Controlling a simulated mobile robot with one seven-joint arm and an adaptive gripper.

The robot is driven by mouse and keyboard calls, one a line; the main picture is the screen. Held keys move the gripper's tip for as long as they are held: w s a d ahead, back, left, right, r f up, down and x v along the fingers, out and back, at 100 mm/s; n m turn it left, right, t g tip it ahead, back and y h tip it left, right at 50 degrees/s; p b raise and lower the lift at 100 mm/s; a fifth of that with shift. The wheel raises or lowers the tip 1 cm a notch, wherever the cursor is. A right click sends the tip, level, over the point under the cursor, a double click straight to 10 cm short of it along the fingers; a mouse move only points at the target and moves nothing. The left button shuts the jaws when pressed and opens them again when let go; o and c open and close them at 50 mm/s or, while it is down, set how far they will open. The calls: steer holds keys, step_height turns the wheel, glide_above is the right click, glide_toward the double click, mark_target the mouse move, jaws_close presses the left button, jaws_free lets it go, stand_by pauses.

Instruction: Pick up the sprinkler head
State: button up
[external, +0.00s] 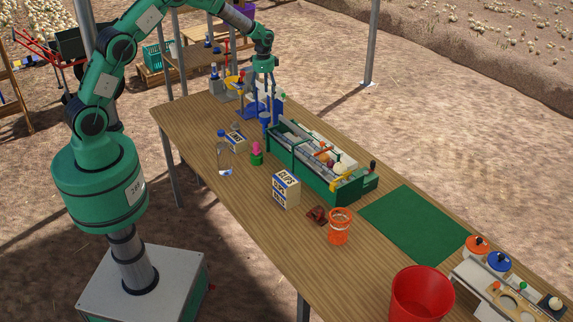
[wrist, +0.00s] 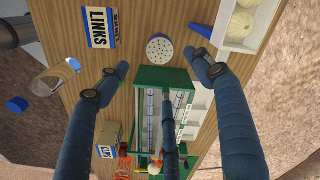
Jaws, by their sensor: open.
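The sprinkler head, a round pale disc full of small holes (wrist: 159,49), shows in the wrist view just beyond the end of the green toolbox (wrist: 150,74). In the external view a small blue piece (external: 265,118) stands at that spot and appears to be its body. My gripper (external: 262,92) points down above it in the external view. In the wrist view its blue-grey fingers (wrist: 160,66) are spread wide around the disc and the toolbox end, with nothing between them. I cannot tell the exact height gap.
The green toolbox (external: 350,190) lies close beside the sprinkler head. A LINKS box (wrist: 100,28), a clear jar (wrist: 52,80) and a white tray with onions (wrist: 232,44) are around it. A CLIPS box (external: 286,190) and red bucket (external: 420,295) stand farther along the table.

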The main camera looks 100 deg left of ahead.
mark_target(265, 114)
steer(key=shift+f, duration=0.2)
steer(key=shift+f, duration=4.1)
steer(key=shift+f, duration=0.1)
steer(key=shift+a+f+p, duration=0.2)
steer(key=shift+f+p, duration=0.35)
steer(key=shift+f, duration=1.95)
steer(key=c, duration=1.4)
steer(key=shift+r, duration=0.15)
